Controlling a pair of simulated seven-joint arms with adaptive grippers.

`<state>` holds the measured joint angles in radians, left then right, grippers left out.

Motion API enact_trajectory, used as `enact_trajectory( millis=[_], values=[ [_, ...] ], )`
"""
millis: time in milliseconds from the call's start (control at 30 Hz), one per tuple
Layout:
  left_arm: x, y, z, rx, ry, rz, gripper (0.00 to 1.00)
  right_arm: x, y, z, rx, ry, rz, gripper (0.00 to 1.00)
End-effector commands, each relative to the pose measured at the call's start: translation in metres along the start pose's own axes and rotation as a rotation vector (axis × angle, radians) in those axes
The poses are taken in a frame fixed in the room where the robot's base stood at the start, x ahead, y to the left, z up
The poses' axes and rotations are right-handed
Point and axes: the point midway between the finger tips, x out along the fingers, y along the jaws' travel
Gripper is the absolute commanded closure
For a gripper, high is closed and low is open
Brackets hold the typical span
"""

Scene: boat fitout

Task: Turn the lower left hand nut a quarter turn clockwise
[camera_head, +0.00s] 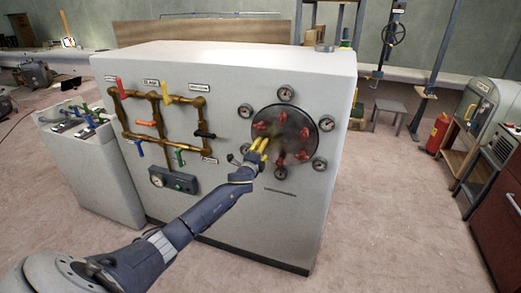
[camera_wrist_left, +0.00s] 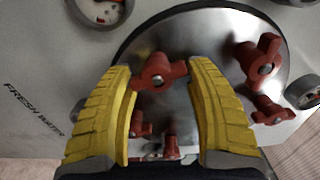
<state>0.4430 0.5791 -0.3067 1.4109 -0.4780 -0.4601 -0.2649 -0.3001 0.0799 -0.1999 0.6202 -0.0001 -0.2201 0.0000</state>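A round steel plate (camera_head: 287,122) with several red wing nuts is on the front of the pale cabinet. My left gripper (camera_head: 264,144), with yellow fingers, reaches its lower left part. In the left wrist view the fingers (camera_wrist_left: 163,90) are apart, with one red wing nut (camera_wrist_left: 160,72) showing between their tips. The nut's wings point toward the two fingers; whether they touch cannot be told. Other red nuts (camera_wrist_left: 258,60) show to the right and low between the fingers. The gripper partly hides the plate's lower left in the head view. My right gripper is not in view.
Several small gauges (camera_head: 286,94) ring the plate. Brass pipework (camera_head: 153,110) with coloured valve handles is to the left, above a grey box (camera_head: 172,180) with a dial. A grey side cabinet (camera_head: 95,165) stands further left. The floor in front is clear.

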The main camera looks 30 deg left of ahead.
Motion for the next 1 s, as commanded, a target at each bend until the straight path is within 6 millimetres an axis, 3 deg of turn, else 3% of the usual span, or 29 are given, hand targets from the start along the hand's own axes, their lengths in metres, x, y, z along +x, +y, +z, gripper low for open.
enact_trajectory(
  millis=[33, 167, 567, 1000],
  values=[
    [0.0, 0.0, 0.002, 0.001, -0.003, 0.001, 0.39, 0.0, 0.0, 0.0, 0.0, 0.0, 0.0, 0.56],
    [0.0, 0.001, 0.004, 0.003, -0.007, 0.002, 0.24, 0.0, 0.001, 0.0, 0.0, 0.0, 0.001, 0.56],
    [-0.007, 0.002, 0.006, 0.006, -0.011, 0.004, 0.24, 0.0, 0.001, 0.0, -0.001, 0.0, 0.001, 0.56],
    [-0.072, 0.002, 0.004, 0.005, -0.007, 0.004, 0.24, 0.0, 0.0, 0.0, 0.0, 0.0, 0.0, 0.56]
  ],
)
